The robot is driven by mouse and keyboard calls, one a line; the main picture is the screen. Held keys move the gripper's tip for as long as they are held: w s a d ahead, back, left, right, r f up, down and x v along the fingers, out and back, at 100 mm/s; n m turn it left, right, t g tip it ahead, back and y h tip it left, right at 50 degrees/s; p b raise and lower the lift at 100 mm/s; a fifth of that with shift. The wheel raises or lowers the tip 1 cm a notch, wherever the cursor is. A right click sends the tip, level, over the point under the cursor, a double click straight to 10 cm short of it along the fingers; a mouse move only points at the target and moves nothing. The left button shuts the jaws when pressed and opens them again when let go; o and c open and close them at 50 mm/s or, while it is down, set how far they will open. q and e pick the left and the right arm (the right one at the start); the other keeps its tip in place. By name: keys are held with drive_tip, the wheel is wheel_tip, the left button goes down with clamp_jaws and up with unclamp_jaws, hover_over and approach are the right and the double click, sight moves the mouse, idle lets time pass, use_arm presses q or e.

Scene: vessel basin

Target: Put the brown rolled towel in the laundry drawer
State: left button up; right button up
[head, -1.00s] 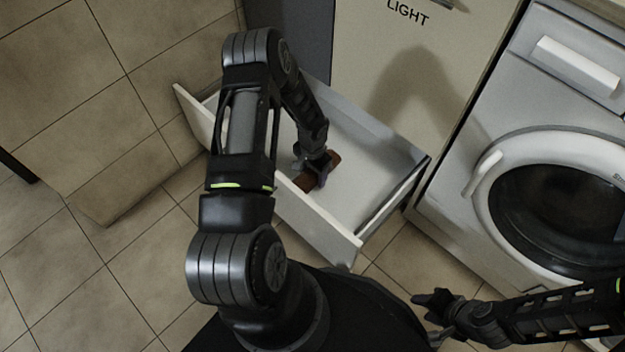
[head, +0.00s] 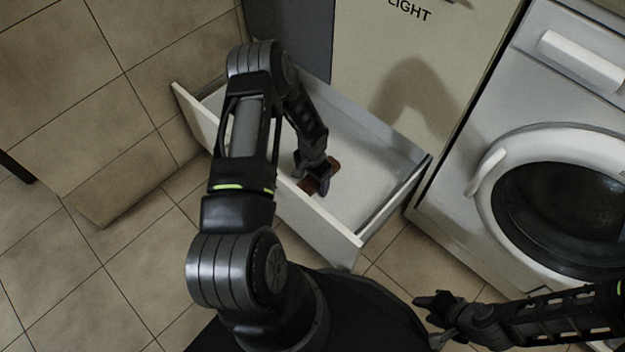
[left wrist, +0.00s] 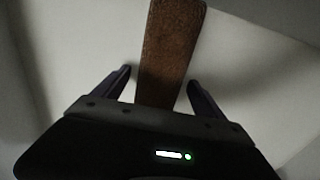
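The brown rolled towel (head: 332,167) is inside the open drawer (head: 372,182), near its front panel, and looks to lie on the drawer floor. My left gripper (head: 313,180) reaches down into the drawer over the towel and partly hides it. In the left wrist view the towel (left wrist: 171,45) runs between the two fingers of the left gripper (left wrist: 160,90). The fingers stand apart, with a narrow gap on each side of the towel. My right gripper (head: 428,318) is empty at the lower right, outside the drawer, with its fingers apart.
A washing machine (head: 535,130) with a round door stands to the right of the drawer. A cabinet front marked LIGHT (head: 440,50) rises behind it. Tiled floor (head: 110,280) is clear at the left and in front.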

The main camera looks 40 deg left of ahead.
use_arm(q)
drive_tip(key=shift+r+p, duration=0.4)
drive_tip(key=shift+r, duration=0.15)
wheel_tip(320, 180, up, 11)
drive_tip(key=p, duration=0.3)
drive_tip(key=shift+r+p, duration=0.1)
drive_tip(key=shift+p, duration=0.2)
